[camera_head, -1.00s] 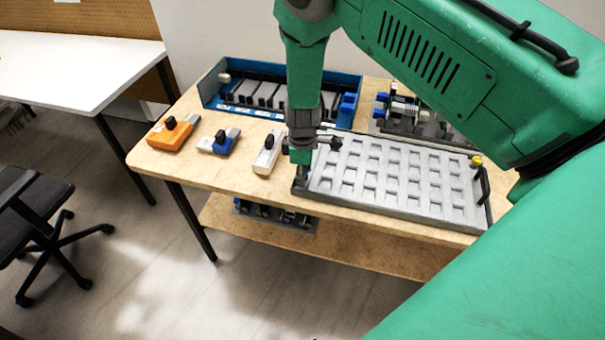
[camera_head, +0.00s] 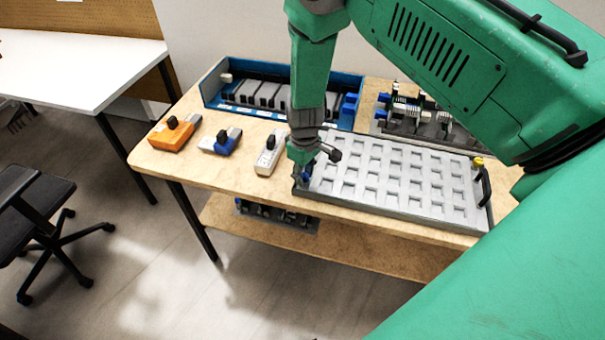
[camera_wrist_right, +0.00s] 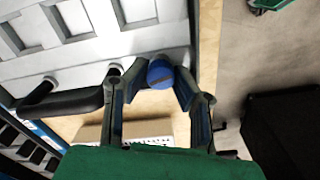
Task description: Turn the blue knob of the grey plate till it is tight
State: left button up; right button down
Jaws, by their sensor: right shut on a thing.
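The grey plate (camera_head: 415,187) lies on the wooden table, with rows of square recesses across its top. It fills the upper left of the right wrist view (camera_wrist_right: 110,45). The blue knob (camera_wrist_right: 159,73) sits at the plate's edge, with a dark slot across its face. My right gripper (camera_head: 303,178) points down at the plate's near left corner. In the right wrist view its fingers (camera_wrist_right: 159,84) are closed in on both sides of the knob. In the head view the gripper mostly hides the knob. My left gripper is not in view.
A yellow knob (camera_head: 478,161) and black handle (camera_head: 486,188) are at the plate's right end. Orange (camera_head: 170,137), blue (camera_head: 220,141) and white (camera_head: 268,155) modules lie to the left. A blue tray (camera_head: 213,99) and a rack of parts (camera_head: 420,118) stand behind.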

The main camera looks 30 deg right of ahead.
aim_at(305, 176)
jog(key=shift+s, duration=0.15)
jog(key=c, duration=1.6)
grip_release()
jog(key=shift+d, duration=0.1)
notch_tip(305, 176, up, 12)
jog(key=shift+f, duration=0.1)
